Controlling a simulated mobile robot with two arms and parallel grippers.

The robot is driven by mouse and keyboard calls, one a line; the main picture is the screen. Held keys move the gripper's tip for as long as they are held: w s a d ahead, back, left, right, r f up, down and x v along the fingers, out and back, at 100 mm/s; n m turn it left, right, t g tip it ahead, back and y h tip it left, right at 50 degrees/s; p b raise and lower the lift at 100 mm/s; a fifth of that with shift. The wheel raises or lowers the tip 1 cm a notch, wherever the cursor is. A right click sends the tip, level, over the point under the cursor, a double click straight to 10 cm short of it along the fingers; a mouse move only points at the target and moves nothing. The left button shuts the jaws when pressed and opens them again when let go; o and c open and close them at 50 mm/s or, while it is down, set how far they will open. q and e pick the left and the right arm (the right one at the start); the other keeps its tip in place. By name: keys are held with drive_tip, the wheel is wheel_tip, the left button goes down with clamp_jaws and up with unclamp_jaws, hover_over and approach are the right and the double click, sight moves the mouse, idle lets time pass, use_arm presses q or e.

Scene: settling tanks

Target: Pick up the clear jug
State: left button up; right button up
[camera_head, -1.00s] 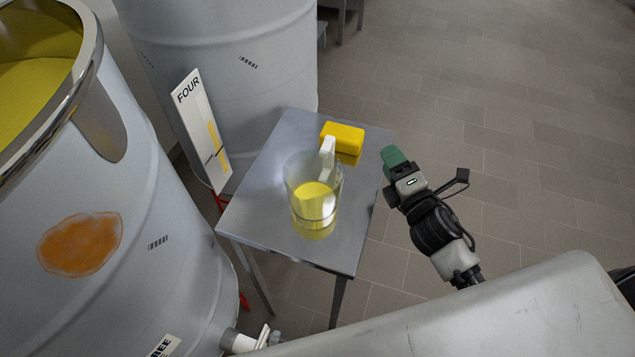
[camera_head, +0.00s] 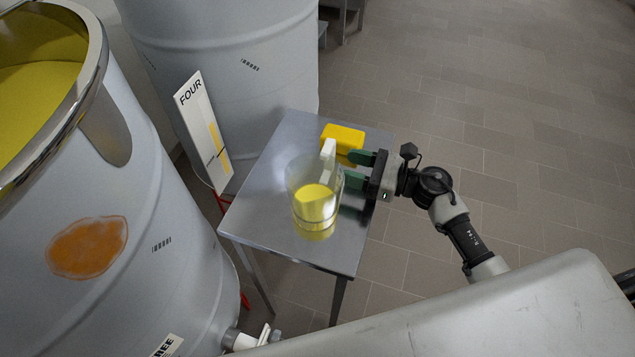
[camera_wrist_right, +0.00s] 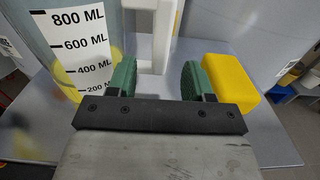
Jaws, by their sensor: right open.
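The clear jug (camera_head: 315,215) stands upright on a small metal table, with yellow liquid in its lower part and a white handle (camera_head: 328,160) toward the back right. My right gripper (camera_head: 362,170) is open, with green fingertips, at the right of the jug and pointing at its handle. In the right wrist view the white handle (camera_wrist_right: 155,40) shows between the two open fingers (camera_wrist_right: 155,82), a little beyond them. The jug's wall with its millilitre scale (camera_wrist_right: 75,50) is on the left there. My left gripper is not in view.
A yellow block (camera_head: 345,136) lies on the metal table (camera_head: 262,205) behind the jug, close to my right gripper; it also shows in the right wrist view (camera_wrist_right: 228,85). Large pale tanks (camera_head: 225,50) stand left and behind. The floor at right is clear.

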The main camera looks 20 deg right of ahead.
sight(330, 160)
drive_tip(key=p+x, duration=0.2)
drive_tip(key=x, duration=0.3)
drive_tip(key=shift+w+a+r, duration=0.1)
drive_tip(key=shift+a+r, duration=0.05)
clamp_jaws()
